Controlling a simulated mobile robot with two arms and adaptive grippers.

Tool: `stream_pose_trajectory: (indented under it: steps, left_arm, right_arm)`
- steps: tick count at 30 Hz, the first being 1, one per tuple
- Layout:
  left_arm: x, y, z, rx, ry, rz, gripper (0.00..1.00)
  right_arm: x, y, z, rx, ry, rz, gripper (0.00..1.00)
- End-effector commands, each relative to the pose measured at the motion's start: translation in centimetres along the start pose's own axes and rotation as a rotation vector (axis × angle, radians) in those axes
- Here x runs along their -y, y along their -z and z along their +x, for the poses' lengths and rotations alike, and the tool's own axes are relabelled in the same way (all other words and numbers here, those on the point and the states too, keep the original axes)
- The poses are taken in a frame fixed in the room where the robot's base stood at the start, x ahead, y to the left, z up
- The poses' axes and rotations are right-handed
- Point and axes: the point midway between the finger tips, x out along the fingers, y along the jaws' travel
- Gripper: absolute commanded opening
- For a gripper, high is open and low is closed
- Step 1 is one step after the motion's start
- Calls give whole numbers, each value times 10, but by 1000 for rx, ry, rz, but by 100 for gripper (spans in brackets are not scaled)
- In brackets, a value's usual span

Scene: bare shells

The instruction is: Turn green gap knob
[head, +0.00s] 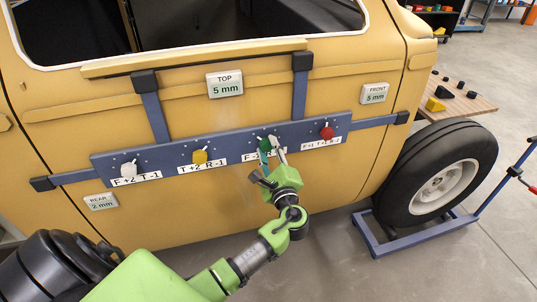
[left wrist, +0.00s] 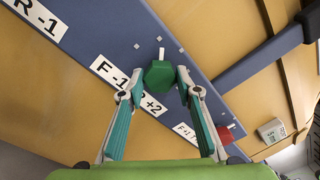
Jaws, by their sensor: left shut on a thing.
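The green knob (head: 265,143) sits on a blue bar across the yellow vehicle door, third from the left. It is a faceted knob with a white pointer and also shows in the left wrist view (left wrist: 158,75). My left gripper (head: 271,146) reaches it from below. In the left wrist view the fingertips (left wrist: 157,81) are on either side of the knob, and the gripper is shut on it. The pointer sticks up past the knob. The label under it reads F -1 R +2 in part, partly covered by a finger. My right gripper is out of view.
The blue bar (head: 222,139) also carries a white knob (head: 129,169), a yellow knob (head: 200,157) and a red knob (head: 326,133). Plates read TOP 5 mm (head: 225,84), FRONT 5 mm (head: 374,93) and REAR 2 mm (head: 101,202). A wheel (head: 440,175) stands at the right.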

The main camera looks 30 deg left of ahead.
Motion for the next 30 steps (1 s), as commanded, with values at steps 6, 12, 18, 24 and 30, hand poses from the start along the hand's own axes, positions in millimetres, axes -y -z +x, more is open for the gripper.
stream_pose_trajectory:
  steps: [6, 12, 18, 24, 30]
  left_arm:
    - [0, 0, 0, 2, -1, -26, 10]
    - [0, 0, 0, 2, -1, -28, 10]
    - [0, 0, 0, 2, -1, -27, 47]
    - [0, 0, 0, 2, 0, -27, 48]
    - [0, 0, -3, 1, -1, -27, 48]
  right_arm:
    - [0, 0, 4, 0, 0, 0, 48]
    - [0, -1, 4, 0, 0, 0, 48]
    - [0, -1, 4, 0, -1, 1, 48]
    - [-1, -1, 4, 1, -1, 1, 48]
    - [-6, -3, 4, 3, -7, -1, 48]
